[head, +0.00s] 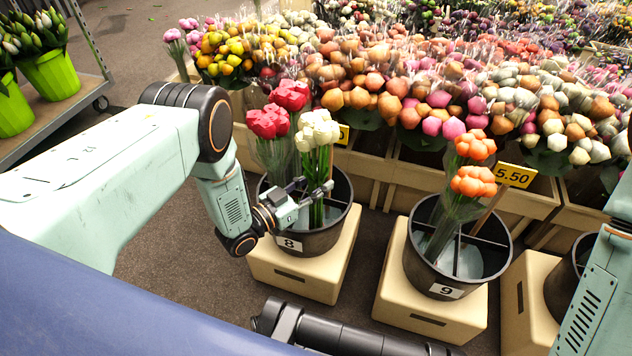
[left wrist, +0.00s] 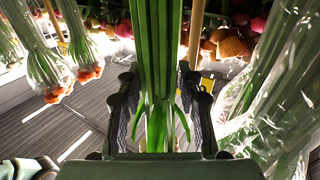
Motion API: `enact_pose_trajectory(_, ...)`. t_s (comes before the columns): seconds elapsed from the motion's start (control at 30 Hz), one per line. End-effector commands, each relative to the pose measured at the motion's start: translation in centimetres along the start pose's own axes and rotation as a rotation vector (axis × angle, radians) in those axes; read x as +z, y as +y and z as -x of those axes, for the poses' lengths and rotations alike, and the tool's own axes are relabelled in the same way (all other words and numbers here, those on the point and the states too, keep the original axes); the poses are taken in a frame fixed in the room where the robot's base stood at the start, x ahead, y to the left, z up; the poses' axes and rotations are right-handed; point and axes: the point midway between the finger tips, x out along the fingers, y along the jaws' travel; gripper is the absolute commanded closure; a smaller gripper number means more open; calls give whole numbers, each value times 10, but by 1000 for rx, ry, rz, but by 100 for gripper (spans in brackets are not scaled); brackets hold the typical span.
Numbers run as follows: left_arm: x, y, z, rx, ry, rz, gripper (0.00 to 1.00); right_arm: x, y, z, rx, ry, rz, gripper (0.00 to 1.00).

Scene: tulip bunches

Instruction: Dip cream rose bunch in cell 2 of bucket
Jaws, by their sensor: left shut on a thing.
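The cream rose bunch (head: 316,130) stands upright over the black bucket labelled 8 (head: 322,240) in the head view. In the left wrist view the stems (left wrist: 158,60) run between the two fingers (left wrist: 158,115). Two red bunches (head: 268,122) stand in the same bucket, left of and behind the cream one. My right gripper is not in view.
The bucket labelled 9 (head: 448,280) stands to the right on its own cream stand (head: 400,300), with orange bunches (head: 473,182) in it. Wooden crates of flowers (head: 365,165) close off the back. A price sign (head: 514,175) rises behind bucket 9.

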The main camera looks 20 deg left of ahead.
Motion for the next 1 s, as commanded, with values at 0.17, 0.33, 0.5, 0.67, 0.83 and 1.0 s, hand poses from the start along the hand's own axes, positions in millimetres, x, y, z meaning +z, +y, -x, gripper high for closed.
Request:
enact_pose_trajectory(0.17, -1, 0, 0, 0, 3, -1, 100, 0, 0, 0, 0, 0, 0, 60)
enact_pose_trajectory(0.33, -1, 0, 0, 0, 3, -1, 100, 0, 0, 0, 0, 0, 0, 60)
enact_pose_trajectory(0.5, -5, 0, 0, 0, 3, -1, 100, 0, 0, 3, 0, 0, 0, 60)
enact_pose_trajectory(0.67, -20, 0, 0, 0, 3, -1, 100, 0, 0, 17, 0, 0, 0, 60)
enact_pose_trajectory(0.83, -35, 0, 0, 0, 3, -1, 100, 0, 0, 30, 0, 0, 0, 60)
enact_pose_trajectory(1.0, -49, -1, -1, 0, 3, -1, 100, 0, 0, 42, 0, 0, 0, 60)
